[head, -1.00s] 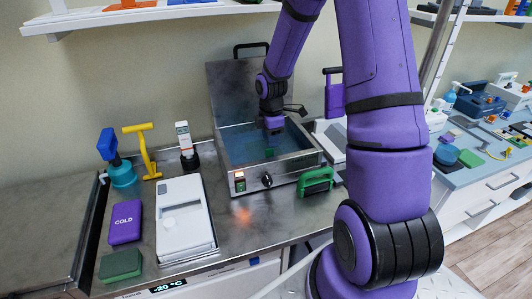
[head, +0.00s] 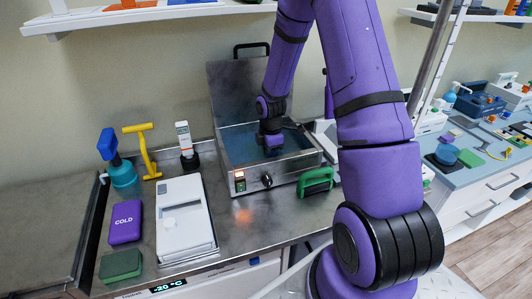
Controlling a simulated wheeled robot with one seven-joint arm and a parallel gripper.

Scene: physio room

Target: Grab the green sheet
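My gripper (head: 272,150) points down inside the open metal water bath (head: 222,152), low near the water. Its fingers are too small and dark to tell open from shut. No green sheet shows clearly in the bath now; whatever lies directly under my gripper is hidden. A flat green piece (head: 470,159) lies on the right-hand bench beside a teal round object, far from my gripper.
The bath's raised lid (head: 228,88) stands behind my gripper, and its walls surround it. A green-handled item (head: 316,182) stands at its front right. A white device (head: 185,218), purple COLD pack (head: 125,222) and green block (head: 121,264) are at left.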

